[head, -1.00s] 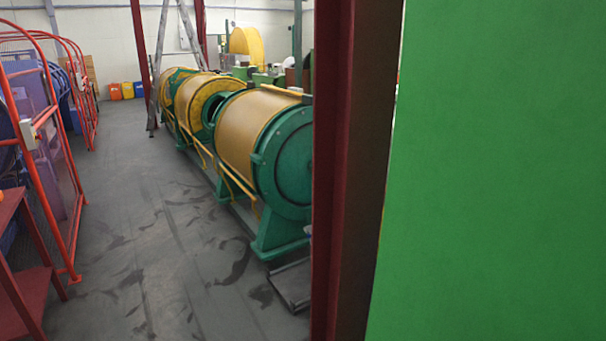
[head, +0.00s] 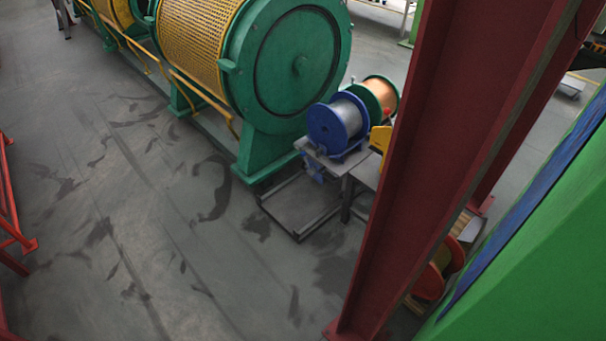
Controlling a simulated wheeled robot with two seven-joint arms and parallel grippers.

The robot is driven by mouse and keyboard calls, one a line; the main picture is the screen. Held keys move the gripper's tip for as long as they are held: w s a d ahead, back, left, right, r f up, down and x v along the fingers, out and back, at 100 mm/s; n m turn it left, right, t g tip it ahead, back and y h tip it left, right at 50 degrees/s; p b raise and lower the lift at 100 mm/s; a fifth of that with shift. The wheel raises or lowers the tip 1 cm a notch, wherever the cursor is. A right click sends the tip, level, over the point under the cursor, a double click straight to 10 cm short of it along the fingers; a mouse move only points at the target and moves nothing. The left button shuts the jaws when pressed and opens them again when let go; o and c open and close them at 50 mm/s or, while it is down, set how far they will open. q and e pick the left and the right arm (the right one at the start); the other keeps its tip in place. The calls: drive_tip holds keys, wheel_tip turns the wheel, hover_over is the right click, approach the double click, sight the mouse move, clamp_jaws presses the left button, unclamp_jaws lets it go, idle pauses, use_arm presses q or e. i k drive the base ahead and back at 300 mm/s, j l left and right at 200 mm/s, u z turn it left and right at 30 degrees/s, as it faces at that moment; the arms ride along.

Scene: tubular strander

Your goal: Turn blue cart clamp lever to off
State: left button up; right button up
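A blue spool (head: 338,121) wound with grey wire sits on a small grey table or cart (head: 322,158), just right of the green strander end. Small blue parts (head: 315,172) show below the tabletop's left edge. They are too small to tell whether one is a clamp lever or how it is set. A green spool (head: 378,95) with copper-coloured wire stands behind the blue one. Neither of my grippers is in view.
The green and yellow tubular strander (head: 290,60) stands at the top. A dark red column (head: 440,150) and a green panel (head: 540,250) block the right side. A low frame (head: 300,205) lies by the table. Open grey floor (head: 150,220) spreads at left and centre. Red rails (head: 12,215) stand at far left.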

sight(312, 170)
drive_tip(key=i+j+z, duration=0.3)
drive_tip(key=i, duration=0.3)
drive_tip(key=i+j+z, duration=0.25)
drive_tip(key=i+j, duration=0.25)
drive_tip(key=j, duration=0.2)
